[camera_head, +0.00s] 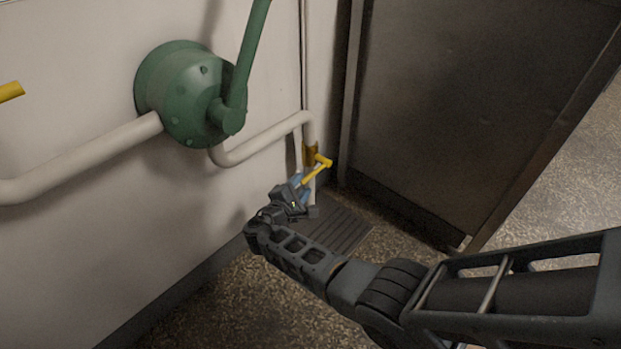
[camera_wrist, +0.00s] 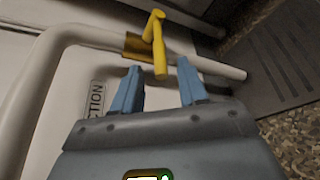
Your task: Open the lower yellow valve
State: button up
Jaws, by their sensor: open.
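The lower yellow valve handle (camera_head: 317,169) sits on a brass fitting (camera_head: 310,153) on the white pipe near the wall's corner. In the wrist view the yellow handle (camera_wrist: 157,45) points toward my gripper, and its end lies just ahead of and between the blue fingertips. The brass fitting (camera_wrist: 137,47) shows behind it. My gripper (camera_wrist: 158,72) is open, with nothing held between its fingers. In the head view my gripper (camera_head: 308,183) is at the lower end of the handle, partly hidden by my own wrist. Whether a finger touches the handle I cannot tell.
A green hand pump (camera_head: 190,95) with a long lever is on the wall above left. Another yellow handle (camera_head: 11,91) shows at the left edge. A dark cabinet panel (camera_head: 430,100) stands close on the right. A ribbed floor grate (camera_head: 340,230) lies below.

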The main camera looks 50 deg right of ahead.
aim_at(309, 176)
jog(key=b+x, duration=0.2)
jog(key=x, duration=0.3)
jog(key=shift+f, duration=0.2)
jog(key=shift+x, duration=0.8)
jog(key=shift+r, duration=0.15)
grip_shut()
